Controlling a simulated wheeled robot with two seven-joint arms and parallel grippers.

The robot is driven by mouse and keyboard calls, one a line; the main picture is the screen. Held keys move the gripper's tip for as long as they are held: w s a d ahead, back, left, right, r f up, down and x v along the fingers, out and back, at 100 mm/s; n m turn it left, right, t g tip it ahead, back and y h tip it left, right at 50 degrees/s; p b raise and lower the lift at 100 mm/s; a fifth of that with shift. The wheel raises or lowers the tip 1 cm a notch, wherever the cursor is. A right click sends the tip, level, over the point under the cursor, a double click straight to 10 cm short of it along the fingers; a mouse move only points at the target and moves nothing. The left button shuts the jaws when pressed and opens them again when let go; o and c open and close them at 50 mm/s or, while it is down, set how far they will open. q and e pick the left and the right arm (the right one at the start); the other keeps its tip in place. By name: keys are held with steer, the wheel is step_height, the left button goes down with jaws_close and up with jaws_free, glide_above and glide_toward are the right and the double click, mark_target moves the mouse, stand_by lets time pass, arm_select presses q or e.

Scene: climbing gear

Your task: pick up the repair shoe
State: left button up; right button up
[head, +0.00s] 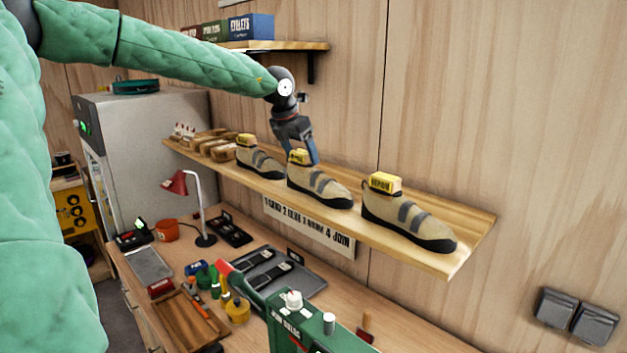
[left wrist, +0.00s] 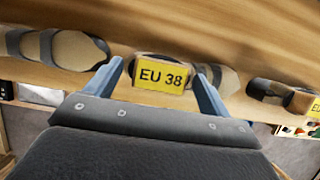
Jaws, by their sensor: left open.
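Three beige climbing shoes with grey straps and dark soles stand in a row on the wall shelf: a left one (head: 262,162), a middle one (head: 320,187) and a right one (head: 408,218). Each has a yellow tag at its heel; the tags are too small to read surely in the head view. My left gripper (head: 311,153) is open at the middle shoe's heel. In the left wrist view, its fingers stand either side of that shoe's yellow tag (left wrist: 161,75), reading EU 38. Which one is the repair shoe I cannot tell. My right gripper is not in view.
The wooden shelf (head: 475,238) also holds small brown items at its left end. A higher shelf with boxes (head: 250,27) is above. Below, the workbench carries a red lamp (head: 175,183), trays, bottles and a green machine (head: 300,325). The wall is close behind.

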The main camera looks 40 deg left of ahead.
arm_select(q)
steer(key=shift+w+f, duration=0.1)
steer(key=shift+f, duration=0.05)
steer(key=c, duration=1.2)
steer(key=shift+o, duration=0.2)
